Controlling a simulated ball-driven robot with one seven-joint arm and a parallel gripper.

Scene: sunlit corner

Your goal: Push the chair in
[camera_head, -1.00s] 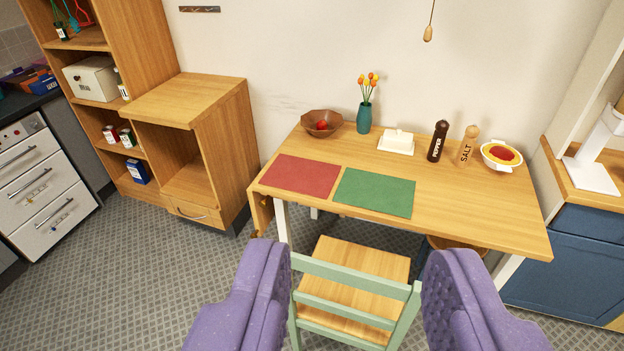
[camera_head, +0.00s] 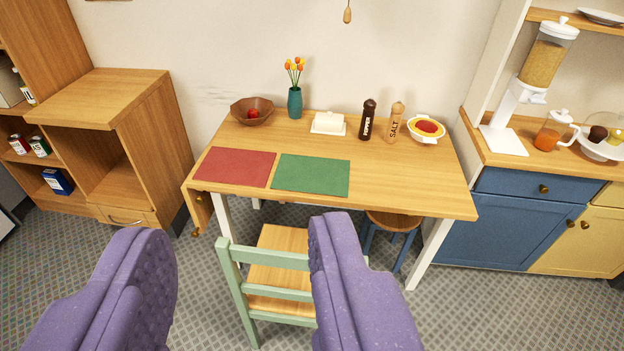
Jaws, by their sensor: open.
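A chair with a pale green frame and a light wooden seat (camera_head: 283,243) stands at the near side of the wooden table (camera_head: 405,182). Its back faces me, and the front of its seat is close to the table's near edge. My gripper (camera_head: 240,240) is open, with its two purple fingers spread. The right finger overlaps the right side of the chair back in the picture and hides it. The left finger is to the left of the chair, over the floor. I cannot tell whether either finger touches the chair.
A blue-legged stool (camera_head: 392,222) stands under the table's right part. A wooden cabinet (camera_head: 110,100) stands left and a blue cupboard (camera_head: 510,225) right. A vase (camera_head: 295,102), bowls, mills and mats are on the table. Patterned floor (camera_head: 200,290) is clear left of the chair.

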